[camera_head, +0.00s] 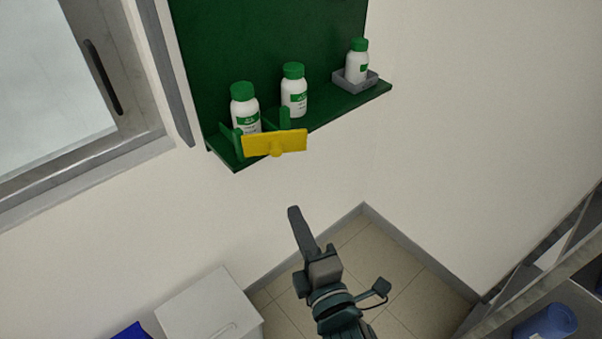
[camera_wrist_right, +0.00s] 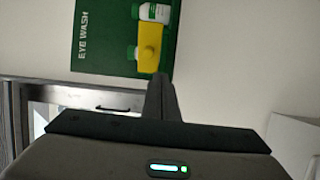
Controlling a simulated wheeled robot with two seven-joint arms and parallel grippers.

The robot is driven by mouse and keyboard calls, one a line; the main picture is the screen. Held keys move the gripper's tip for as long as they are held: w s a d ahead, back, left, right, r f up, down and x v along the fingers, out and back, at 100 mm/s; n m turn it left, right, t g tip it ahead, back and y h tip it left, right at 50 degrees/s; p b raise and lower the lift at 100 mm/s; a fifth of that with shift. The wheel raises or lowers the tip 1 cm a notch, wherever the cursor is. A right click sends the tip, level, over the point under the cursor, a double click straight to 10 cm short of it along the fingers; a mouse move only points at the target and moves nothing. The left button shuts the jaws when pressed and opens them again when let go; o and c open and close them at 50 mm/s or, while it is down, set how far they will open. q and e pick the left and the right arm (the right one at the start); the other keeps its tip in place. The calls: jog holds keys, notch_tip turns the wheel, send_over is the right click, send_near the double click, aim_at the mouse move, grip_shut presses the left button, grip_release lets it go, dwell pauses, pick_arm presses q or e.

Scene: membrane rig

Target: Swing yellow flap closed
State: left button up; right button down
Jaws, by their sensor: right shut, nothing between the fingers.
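The yellow flap (camera_head: 274,142) is at the left front of a green wall shelf (camera_head: 347,108), with a small round knob at its lower middle. It stands in front of the leftmost white bottle (camera_head: 244,106) with a green cap and hides its lower part. In the right wrist view the flap (camera_wrist_right: 150,45) shows beyond the fingers. My right gripper (camera_head: 293,212) is below the flap and apart from it, its fingers shut with nothing between them. It also shows in the right wrist view (camera_wrist_right: 161,80). My left gripper is not in view.
A second bottle (camera_head: 293,91) stands mid-shelf, and a third (camera_head: 357,62) sits in a grey holder (camera_head: 367,82) at right. A window frame (camera_head: 150,75) borders the shelf at left. A white cabinet (camera_head: 210,308) stands below, and a blue container (camera_head: 545,322) at lower right.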

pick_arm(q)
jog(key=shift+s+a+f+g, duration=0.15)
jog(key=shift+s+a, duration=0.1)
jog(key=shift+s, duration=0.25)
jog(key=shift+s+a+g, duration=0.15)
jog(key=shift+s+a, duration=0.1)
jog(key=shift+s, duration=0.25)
pick_arm(e)
jog(key=shift+s+d+r+t, duration=0.2)
jog(key=shift+d+r, duration=0.15)
jog(key=shift+r, duration=0.3)
jog(key=shift+s+d+r+t, duration=0.1)
jog(key=shift+s+d+r, duration=0.15)
jog(key=shift+r, duration=0.35)
jog(key=shift+w, duration=0.1)
jog(key=p, duration=0.5)
send_near(279, 153)
jog(key=x, duration=0.5)
jog(key=shift+w+a+r, duration=0.1)
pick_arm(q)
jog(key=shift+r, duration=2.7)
pick_arm(e)
jog(key=shift+w+a, duration=0.15)
jog(key=shift+w, duration=0.45)
